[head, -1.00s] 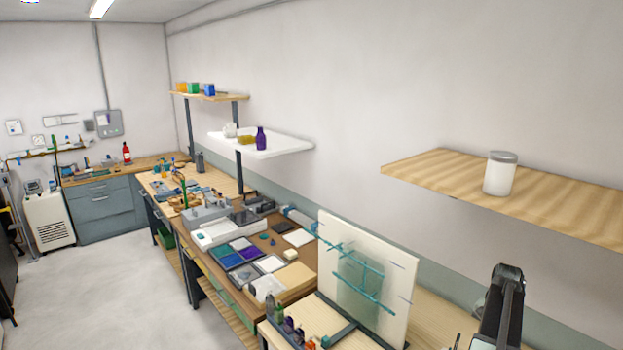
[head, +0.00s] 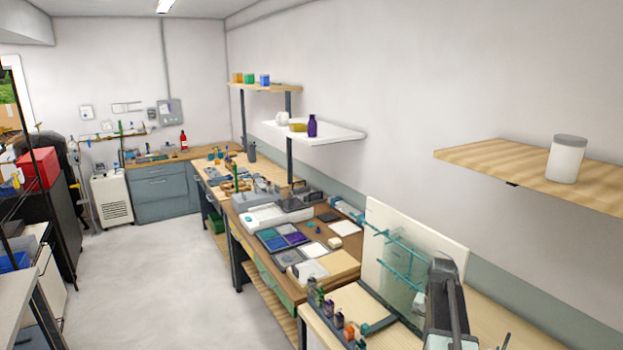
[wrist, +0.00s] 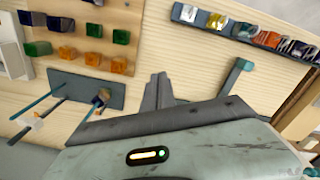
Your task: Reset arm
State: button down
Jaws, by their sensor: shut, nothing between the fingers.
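My gripper (wrist: 158,90) shows in the wrist view as dark grey fingers closed together, with nothing between them. Behind it is the pale grey-green wrist housing with a small lit indicator. In the head view my dark arm (head: 446,305) rises at the lower right, in front of the cream upright panel (head: 425,225); the fingertips cannot be made out there. Teal glass rods (head: 405,262) stick out by the panel. In the wrist view teal rods (wrist: 38,106) appear at the left, by a blue-grey plate (wrist: 95,92), apart from the fingers.
Green and orange blocks (wrist: 67,52) sit on pale wood in the wrist view, with a dark rack of coloured pieces (wrist: 243,30) at upper right. A wooden shelf (head: 490,156) holds a white jar (head: 566,160). Cluttered benches (head: 270,215) line the wall; the floor (head: 150,270) is clear.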

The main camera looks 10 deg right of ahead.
jog(key=w+a+f+n+b, duration=0.1)
jog(key=a+f+n+b, duration=0.1)
jog(key=a, duration=0.6)
jog(key=w+a+f+n+b, duration=0.1)
jog(key=w+a+f, duration=0.15)
jog(key=a, duration=0.55)
jog(key=s+a+f+n+b, duration=0.1)
jog(key=s+a+n, duration=0.2)
jog(key=a, duration=0.6)
jog(key=s+a+f+n+b, duration=0.2)
jog(key=s+a+n, duration=0.1)
jog(key=a, duration=0.6)
jog(key=shift+s+a+f, duration=0.2)
jog(key=shift+s+a, duration=0.15)
jog(key=shift+s, duration=0.35)
